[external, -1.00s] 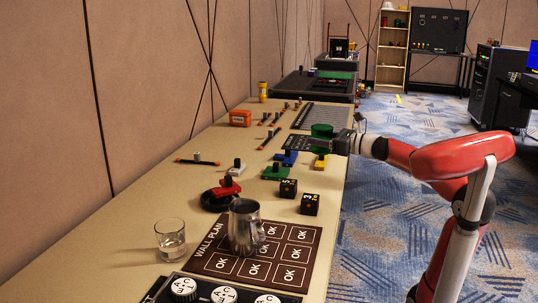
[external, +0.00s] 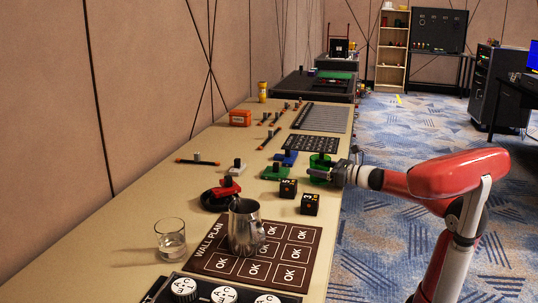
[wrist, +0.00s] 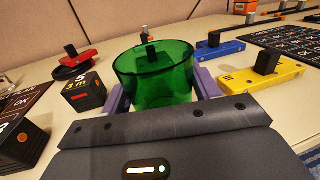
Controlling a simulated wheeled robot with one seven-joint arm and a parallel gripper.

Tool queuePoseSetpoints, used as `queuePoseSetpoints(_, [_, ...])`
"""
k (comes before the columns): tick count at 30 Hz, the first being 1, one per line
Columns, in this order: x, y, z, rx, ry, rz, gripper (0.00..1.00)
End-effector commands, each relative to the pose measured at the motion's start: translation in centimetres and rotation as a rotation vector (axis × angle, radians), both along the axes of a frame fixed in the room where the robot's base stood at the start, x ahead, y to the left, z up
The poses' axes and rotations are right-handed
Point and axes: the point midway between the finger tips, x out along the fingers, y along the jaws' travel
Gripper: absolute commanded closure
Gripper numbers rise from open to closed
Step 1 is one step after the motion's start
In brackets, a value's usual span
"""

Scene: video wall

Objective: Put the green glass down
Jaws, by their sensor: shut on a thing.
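The green glass (external: 320,168) is at the right edge of the long table in the external view, near the black number cubes. In the wrist view the green glass (wrist: 155,78) stands upright between my two fingers. My gripper (wrist: 160,95) is shut on it, one finger on each side. In the external view my gripper (external: 318,174) reaches in from the right. The glass's base is hidden, so I cannot tell whether it touches the table.
Black cubes (external: 309,204) sit nearer the camera. A green block with a black knob (external: 275,173) is to the left. A yellow block (wrist: 262,77) lies right of the glass in the wrist view. A metal pitcher (external: 244,228) and clear glass (external: 170,239) stand in front.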

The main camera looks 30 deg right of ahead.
Motion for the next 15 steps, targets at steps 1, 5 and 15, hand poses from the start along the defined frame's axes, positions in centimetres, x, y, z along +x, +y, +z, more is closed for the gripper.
queuePoseSetpoints(1, [0.00,0.00,-0.14,0.001,-0.001,0.000,0.66])
queuePoseSetpoints(5, [0.01,-0.03,-0.36,0.000,0.000,0.000,0.35])
queuePoseSetpoints(15, [0.01,-0.02,-0.32,0.000,0.000,0.000,0.17])
